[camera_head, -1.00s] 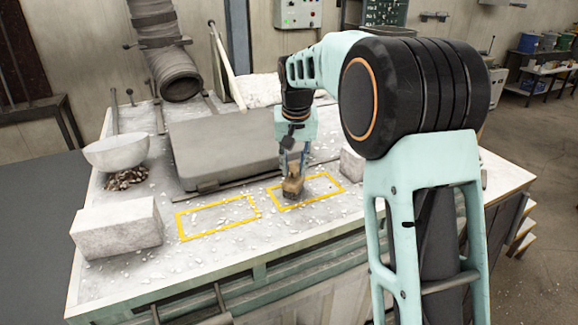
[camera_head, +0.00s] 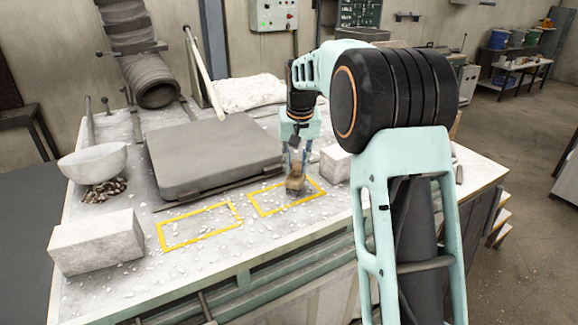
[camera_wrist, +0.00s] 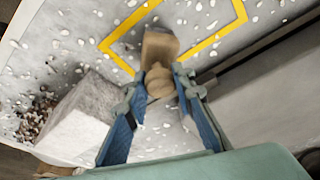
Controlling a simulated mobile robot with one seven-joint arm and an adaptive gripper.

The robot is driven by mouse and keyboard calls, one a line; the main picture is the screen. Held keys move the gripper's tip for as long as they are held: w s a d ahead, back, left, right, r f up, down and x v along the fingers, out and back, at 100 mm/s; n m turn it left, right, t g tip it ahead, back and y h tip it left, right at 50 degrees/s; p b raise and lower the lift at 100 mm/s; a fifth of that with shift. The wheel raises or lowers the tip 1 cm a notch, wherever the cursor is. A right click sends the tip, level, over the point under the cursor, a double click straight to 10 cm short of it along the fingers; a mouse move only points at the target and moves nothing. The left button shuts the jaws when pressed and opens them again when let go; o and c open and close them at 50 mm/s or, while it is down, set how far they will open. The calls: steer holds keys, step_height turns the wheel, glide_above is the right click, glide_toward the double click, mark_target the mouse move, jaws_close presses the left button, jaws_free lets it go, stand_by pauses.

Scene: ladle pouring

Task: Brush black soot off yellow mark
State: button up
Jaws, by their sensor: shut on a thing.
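My gripper (camera_head: 295,165) is shut on a brush (camera_head: 295,184) with a wooden body, held head down inside the right yellow mark (camera_head: 255,205). In the wrist view the gripper (camera_wrist: 158,88) pinches the brush's rounded handle, and the brush head (camera_wrist: 160,47) lies over the inside of the yellow outline (camera_wrist: 118,30). Whether the bristles touch the surface I cannot tell. A second yellow mark (camera_head: 162,236) lies to the left, with pale chips in it.
A pale block (camera_head: 336,163) stands close right of the brush, also in the wrist view (camera_wrist: 75,125). A grey slab (camera_head: 210,158) lies behind the marks. A white bowl (camera_head: 92,163) and another block (camera_head: 95,240) stand at left. Pale chips litter the bench.

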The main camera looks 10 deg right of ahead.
steer(key=shift+w+d, duration=0.25)
steer(key=shift+d, duration=0.4)
steer(key=shift+w+d, duration=0.25)
steer(key=shift+d, duration=0.35)
steer(key=shift+w+d, duration=0.25)
steer(key=shift+d, duration=0.4)
steer(key=shift+a, duration=0.15)
steer(key=shift+s+a+f+b, duration=0.1)
steer(key=shift+s+a+b, duration=0.2)
steer(key=shift+a, duration=0.55)
steer(key=shift+s+a+b, duration=0.2)
steer(key=shift+s+a, duration=0.25)
steer(key=shift+a, duration=0.4)
steer(key=shift+s+a+f+b, duration=0.1)
steer(key=shift+s+a+b, duration=0.2)
steer(key=shift+a, duration=0.55)
steer(key=shift+s+a+r+b, duration=0.1)
steer(key=shift+s+a, duration=0.5)
steer(key=shift+a, duration=0.75)
steer(key=shift+s+a+r+b, duration=0.1)
steer(key=shift+s+a, duration=0.45)
steer(key=shift+a, duration=0.85)
steer(key=shift+s+a+b, duration=0.1)
steer(key=shift+s+a, duration=0.5)
steer(key=shift+a, duration=0.75)
step_height(320, 180, up, 6)
steer(key=p, duration=0.2)
